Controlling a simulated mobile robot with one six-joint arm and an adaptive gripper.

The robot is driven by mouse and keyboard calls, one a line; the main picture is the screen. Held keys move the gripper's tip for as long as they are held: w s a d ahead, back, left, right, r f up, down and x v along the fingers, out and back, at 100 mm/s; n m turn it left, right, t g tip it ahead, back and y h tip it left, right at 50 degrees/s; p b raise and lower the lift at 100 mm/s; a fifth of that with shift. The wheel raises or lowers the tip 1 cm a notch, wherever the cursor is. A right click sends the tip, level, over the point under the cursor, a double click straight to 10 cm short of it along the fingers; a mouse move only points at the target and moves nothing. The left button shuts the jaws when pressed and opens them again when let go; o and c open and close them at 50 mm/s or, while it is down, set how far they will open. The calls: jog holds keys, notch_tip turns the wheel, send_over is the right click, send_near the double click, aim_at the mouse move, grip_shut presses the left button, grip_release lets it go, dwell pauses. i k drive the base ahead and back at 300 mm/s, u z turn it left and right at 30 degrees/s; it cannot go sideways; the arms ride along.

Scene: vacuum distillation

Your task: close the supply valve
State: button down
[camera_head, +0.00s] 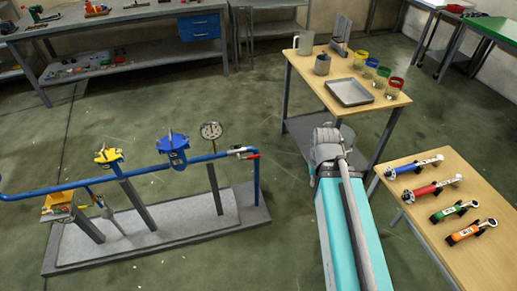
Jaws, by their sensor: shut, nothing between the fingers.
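A blue pipe rig (205,158) stands on a low grey base at the left. It carries a yellow-topped valve or fitting (108,156), a larger blue one (173,150), and a small red-handled valve (250,156) at the pipe's right end. The red handle lies roughly along the pipe. No readable label tells which one is the supply valve, and their settings are too small to read. A round gauge (211,131) stands up between the blue fitting and the red handle. My gripper does not show. My teal and grey arm parts rise at the lower middle, apart from the rig.
A wooden table (447,239) at the right holds several coloured tools. Another table (308,71) behind holds a metal tray (349,92), cups and coloured jars. A workbench (128,66) stands at the back left. Green floor is open between rig and tables.

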aim_at(256, 156)
jog(key=i, duration=0.85)
jog(key=u, duration=0.05)
